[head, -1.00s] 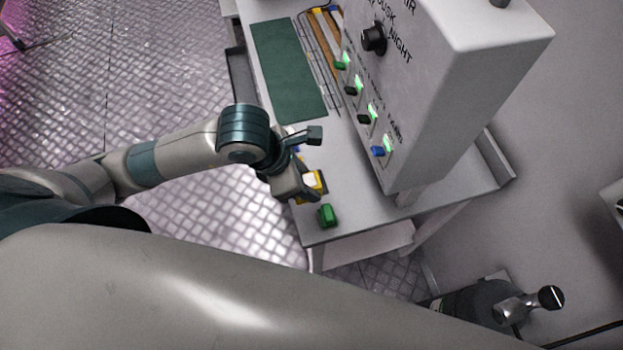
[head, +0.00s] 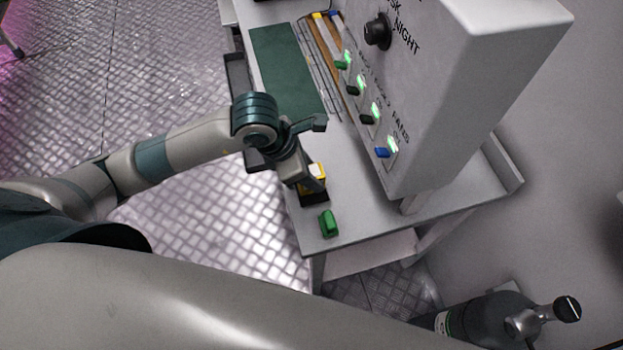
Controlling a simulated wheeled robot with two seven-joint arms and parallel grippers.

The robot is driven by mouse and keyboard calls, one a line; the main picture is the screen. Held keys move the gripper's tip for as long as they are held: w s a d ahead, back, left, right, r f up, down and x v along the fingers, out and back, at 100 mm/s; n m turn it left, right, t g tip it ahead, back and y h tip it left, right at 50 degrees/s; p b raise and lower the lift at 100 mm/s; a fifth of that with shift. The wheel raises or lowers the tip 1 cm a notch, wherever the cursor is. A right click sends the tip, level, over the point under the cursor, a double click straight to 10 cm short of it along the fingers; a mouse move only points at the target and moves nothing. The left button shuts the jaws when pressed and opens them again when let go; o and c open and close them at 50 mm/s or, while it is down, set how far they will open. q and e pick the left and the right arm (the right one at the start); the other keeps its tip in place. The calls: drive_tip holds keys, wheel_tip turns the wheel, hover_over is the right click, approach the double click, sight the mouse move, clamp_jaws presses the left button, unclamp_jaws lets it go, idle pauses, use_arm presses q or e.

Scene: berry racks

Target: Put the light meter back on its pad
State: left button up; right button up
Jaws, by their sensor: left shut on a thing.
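The light meter (head: 319,170), yellow with a white top, is at my left gripper (head: 314,180) above the bench's near end. The gripper's fingers are shut on it and partly hide it. A dark pad (head: 315,198) lies on the bench top just below the meter. I cannot tell whether the meter touches the pad. My right gripper is out of view.
A green block (head: 328,223) stands near the bench (head: 345,215) corner, close to the pad. A large grey control box (head: 450,100) with a knob and lit switches rises to the right. A green mat (head: 287,70) lies farther back.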

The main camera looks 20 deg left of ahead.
use_arm(q)
drive_tip(key=shift+f+b, duration=0.4)
drive_tip(key=shift+f, duration=0.9)
drive_tip(key=shift+f, duration=0.1)
drive_tip(key=o, duration=1.2)
drive_tip(key=shift+r, duration=0.2)
drive_tip(key=shift+p+v, duration=2.9)
drive_tip(key=shift+v, duration=3)
drive_tip(key=shift+s+a+f, duration=0.1)
drive_tip(key=shift+s, duration=0.1)
